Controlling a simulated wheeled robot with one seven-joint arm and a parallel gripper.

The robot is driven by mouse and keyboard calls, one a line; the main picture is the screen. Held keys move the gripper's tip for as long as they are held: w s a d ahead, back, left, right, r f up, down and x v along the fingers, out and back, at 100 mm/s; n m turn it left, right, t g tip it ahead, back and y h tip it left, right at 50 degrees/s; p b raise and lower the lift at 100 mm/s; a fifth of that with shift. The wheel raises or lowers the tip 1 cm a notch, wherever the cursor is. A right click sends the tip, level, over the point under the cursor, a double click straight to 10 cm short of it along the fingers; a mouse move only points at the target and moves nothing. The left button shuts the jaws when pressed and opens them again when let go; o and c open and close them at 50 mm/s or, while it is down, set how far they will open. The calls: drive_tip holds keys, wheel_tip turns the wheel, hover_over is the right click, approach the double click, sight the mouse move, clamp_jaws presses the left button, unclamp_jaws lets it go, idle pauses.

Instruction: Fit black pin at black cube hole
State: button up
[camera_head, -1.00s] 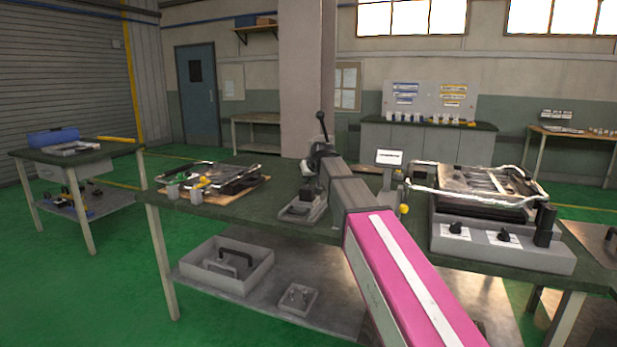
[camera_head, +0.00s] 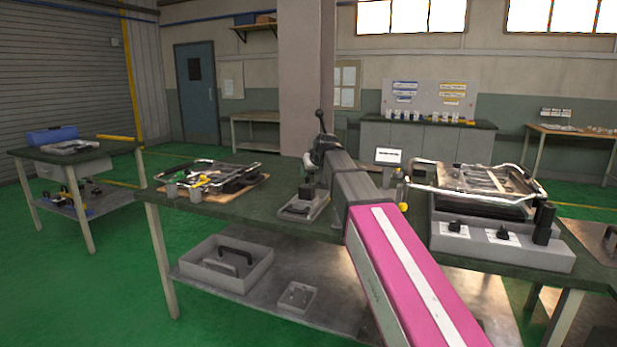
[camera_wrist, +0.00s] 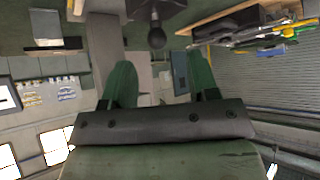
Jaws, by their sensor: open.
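My gripper (camera_wrist: 161,82) shows in the wrist view as two green fingers, spread apart with nothing between them.
The dark green workbench (camera_head: 400,230) carries a wire-framed fixture (camera_head: 210,175) at left and a grey control box (camera_head: 490,245) with black knobs at right. A small white sign (camera_head: 388,156) stands between. A grey bin (camera_head: 225,268) and small tray (camera_head: 297,297) lie on the lower shelf.

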drive_tip(key=v, duration=0.6)
drive_tip(key=shift+s+r, duration=0.1)
drive_tip(key=shift+s, duration=0.05)
